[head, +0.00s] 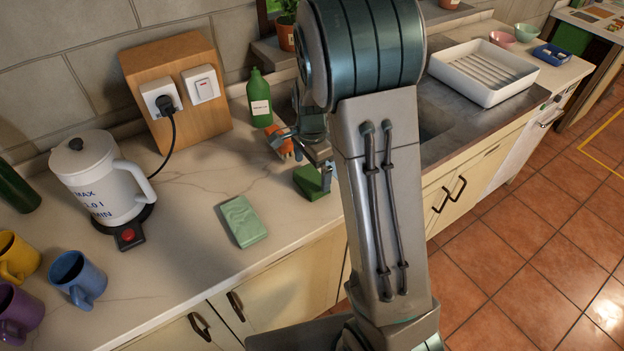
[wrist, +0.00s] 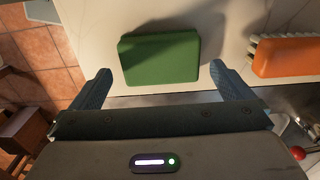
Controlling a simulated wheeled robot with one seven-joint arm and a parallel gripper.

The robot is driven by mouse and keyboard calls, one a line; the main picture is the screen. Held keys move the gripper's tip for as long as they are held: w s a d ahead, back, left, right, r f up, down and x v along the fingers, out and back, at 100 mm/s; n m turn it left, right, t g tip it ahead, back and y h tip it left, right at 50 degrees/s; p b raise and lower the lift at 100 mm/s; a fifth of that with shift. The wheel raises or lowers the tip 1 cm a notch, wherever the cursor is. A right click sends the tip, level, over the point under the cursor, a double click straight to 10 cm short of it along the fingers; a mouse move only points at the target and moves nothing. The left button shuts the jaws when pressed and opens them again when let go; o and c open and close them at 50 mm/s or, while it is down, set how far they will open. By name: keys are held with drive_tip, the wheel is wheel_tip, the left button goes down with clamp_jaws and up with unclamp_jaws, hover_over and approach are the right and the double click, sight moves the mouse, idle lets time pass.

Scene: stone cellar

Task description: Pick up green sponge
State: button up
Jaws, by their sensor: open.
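The green sponge (head: 310,182) is a dark green block on the pale countertop near its front edge, in the head view. Part of it is hidden behind my arm. In the wrist view the green sponge (wrist: 160,55) lies flat, ahead of and between the two fingertips. My gripper (wrist: 160,75) is open and empty, with one finger towards each side of the sponge. In the head view my gripper (head: 300,150) is close to the sponge, partly hidden by my arm. Contact between fingers and sponge cannot be told.
An orange brush (wrist: 285,56) lies right of the sponge in the wrist view. A pale green block (head: 241,221) lies on the counter to the left. A green bottle (head: 259,100) stands behind. A kettle (head: 97,172), mugs (head: 77,279) and white dish rack (head: 482,72) are farther off.

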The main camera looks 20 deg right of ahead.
sight(311, 177)
drive_tip(key=shift+f, duration=1.95)
drive_tip(key=c, duration=0.8)
drive_tip(key=shift+r, duration=0.1)
